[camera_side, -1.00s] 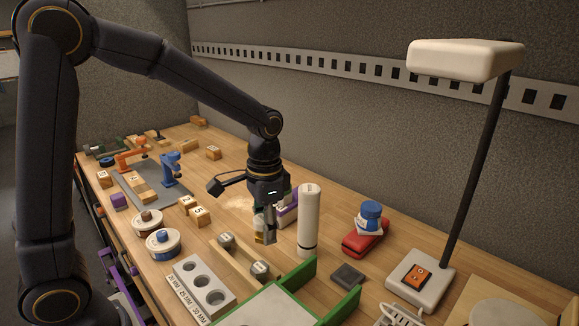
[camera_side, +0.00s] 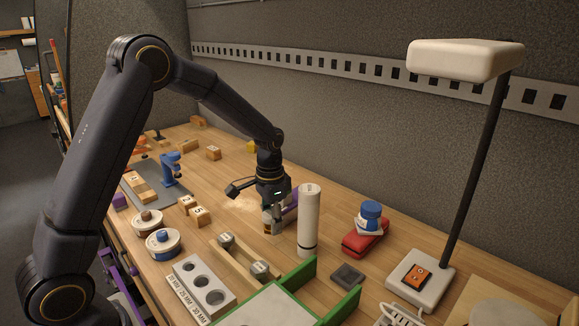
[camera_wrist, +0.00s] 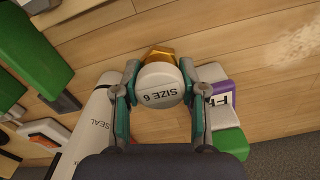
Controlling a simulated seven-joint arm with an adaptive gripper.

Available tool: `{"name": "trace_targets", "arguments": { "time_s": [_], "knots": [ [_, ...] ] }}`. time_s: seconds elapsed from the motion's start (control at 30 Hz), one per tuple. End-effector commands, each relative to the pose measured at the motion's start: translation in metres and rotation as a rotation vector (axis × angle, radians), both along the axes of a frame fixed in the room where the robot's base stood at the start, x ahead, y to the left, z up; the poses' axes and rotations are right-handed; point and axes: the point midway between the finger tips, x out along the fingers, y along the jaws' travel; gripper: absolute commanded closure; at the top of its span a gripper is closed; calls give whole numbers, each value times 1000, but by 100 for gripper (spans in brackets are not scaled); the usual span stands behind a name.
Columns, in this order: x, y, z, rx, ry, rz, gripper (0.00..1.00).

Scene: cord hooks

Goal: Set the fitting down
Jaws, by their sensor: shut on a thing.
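The fitting (camera_wrist: 160,85) has a round pale cap marked "SIZE 6" and a brass-coloured faceted part beyond it. My gripper (camera_wrist: 158,90) is shut on it, with one finger on each side of the cap. In the side view my gripper (camera_side: 272,226) points down close to the wooden bench, and the fitting is mostly hidden by the fingers. I cannot tell whether the fitting touches the bench.
A tall white cylinder (camera_side: 309,222) stands just right of my gripper. A purple labelled item (camera_wrist: 222,100) is close beside the fingers. A wooden rail with grey fittings (camera_side: 259,268) and a grey three-hole block (camera_side: 203,285) lie in front. Bare bench (camera_side: 235,205) shows left of my gripper.

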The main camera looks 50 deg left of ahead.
Motion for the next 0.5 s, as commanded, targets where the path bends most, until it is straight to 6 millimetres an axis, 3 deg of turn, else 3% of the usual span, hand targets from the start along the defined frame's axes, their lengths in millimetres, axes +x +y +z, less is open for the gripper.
{"name": "trace_targets", "arguments": {
  "time_s": [0.17,0.37,0.5],
  "knots": [
    [8,1,-10,0,0,0,96],
    [9,1,-38,0,1,0,96],
    [9,1,-41,0,-2,0,96]
  ]
}}
